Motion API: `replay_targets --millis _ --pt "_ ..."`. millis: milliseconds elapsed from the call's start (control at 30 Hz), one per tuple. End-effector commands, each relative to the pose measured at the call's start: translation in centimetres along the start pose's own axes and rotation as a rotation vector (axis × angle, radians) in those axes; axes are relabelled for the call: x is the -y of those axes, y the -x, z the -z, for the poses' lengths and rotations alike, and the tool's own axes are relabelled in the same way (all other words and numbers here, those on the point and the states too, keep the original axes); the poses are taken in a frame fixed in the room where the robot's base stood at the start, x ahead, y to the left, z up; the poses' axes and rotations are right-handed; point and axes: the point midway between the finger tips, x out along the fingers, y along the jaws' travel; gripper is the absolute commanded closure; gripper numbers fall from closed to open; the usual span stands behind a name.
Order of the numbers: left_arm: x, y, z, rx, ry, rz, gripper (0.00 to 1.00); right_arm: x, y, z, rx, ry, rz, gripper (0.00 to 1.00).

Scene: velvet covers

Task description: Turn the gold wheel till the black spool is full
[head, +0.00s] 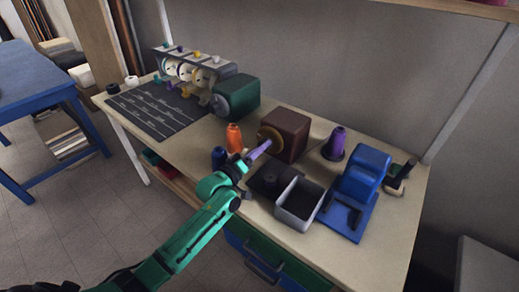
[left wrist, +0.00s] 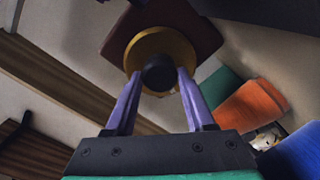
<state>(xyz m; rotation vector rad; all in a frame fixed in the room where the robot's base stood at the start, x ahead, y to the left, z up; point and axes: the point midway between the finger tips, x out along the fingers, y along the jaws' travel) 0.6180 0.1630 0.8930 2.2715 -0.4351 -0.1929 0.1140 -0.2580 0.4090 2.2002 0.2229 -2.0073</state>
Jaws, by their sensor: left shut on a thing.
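The gold wheel (head: 263,133) sits on the front face of a dark brown box (head: 291,133). In the left wrist view the gold wheel (left wrist: 138,52) faces me, with a dark round knob (left wrist: 159,73) at its centre. My left gripper (head: 264,147) reaches the wheel from the front. Its purple fingers (left wrist: 158,82) are shut on the knob, one on each side. A small black spool (head: 112,88) stands at the table's far left; I cannot tell whether it is the task's spool, or how much thread it holds. My right gripper is out of view.
Close by stand an orange cone (head: 234,138), a dark blue spool (head: 219,156), a black block (head: 265,183), a grey bin (head: 299,202), a purple cone (head: 335,143) and a blue machine (head: 362,181). A green machine (head: 236,95) is further back. The right front table corner is clear.

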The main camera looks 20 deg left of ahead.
Motion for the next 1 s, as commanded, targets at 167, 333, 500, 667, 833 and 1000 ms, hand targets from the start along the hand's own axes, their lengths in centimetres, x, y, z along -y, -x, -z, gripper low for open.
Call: replay_targets --millis 167,333,500,667,833,1000 --pt "0.23 0.06 -0.26 0.006 -0.108 0.005 1.00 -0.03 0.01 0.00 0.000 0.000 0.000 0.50" --pt "0.21 0.05 -0.29 0.007 -0.176 0.005 1.00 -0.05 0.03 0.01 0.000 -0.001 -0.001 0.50" --pt "0.19 0.05 -0.28 0.007 -0.209 0.005 1.00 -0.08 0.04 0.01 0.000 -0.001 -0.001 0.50" --pt "0.20 0.05 -0.29 0.007 -0.217 0.005 1.00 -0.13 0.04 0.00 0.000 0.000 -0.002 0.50" --pt "0.20 0.06 -0.29 0.007 -0.217 0.005 1.00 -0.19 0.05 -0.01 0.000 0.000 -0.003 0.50" --pt "0.19 0.06 -0.28 0.006 -0.216 0.005 0.19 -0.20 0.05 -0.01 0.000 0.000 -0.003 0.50"
